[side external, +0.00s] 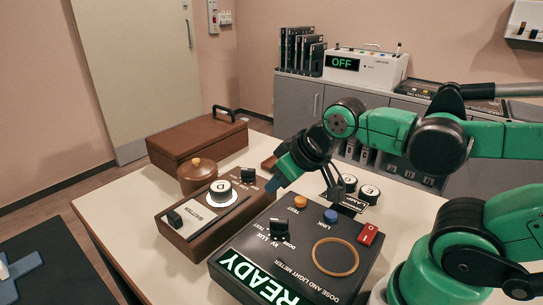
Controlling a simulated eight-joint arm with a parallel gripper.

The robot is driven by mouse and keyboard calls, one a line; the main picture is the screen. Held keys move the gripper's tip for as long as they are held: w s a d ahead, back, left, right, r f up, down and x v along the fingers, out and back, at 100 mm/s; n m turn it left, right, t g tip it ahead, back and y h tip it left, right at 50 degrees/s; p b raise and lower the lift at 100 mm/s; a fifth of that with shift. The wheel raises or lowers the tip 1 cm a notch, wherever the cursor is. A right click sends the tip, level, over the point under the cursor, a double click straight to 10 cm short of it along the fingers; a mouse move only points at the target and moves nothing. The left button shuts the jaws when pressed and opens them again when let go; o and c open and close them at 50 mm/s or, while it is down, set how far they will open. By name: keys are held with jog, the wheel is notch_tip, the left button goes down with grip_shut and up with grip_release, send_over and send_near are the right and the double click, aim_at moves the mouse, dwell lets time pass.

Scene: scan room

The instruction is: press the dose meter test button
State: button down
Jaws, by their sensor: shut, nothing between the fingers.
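The dose and light meter (342,284) is a dark box on the table with a lit READY display (255,278). The small lettering, including what seems to be TEST near the orange button, is hard to read.
A brown control box (222,225) with a dial and switches stands left of the meter. A lidded brown pot (197,176) and a brown case (197,142) stand behind it. Two black-and-white knobs (359,188) are behind the meter. Bare table (120,215) shows at left.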

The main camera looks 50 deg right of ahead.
jog(key=d+r+m+g, duration=0.3)
jog(key=d+m, duration=0.1)
jog(key=m, duration=0.3)
notch_tip(320, 180, up, 4)
jog(key=f+m+g, duration=0.1)
jog(key=m+g, duration=0.3)
jog(key=m, duration=0.7)
send_over(300, 199)
jog(key=shift+r, duration=0.25)
notch_tip(300, 199, down, 14)
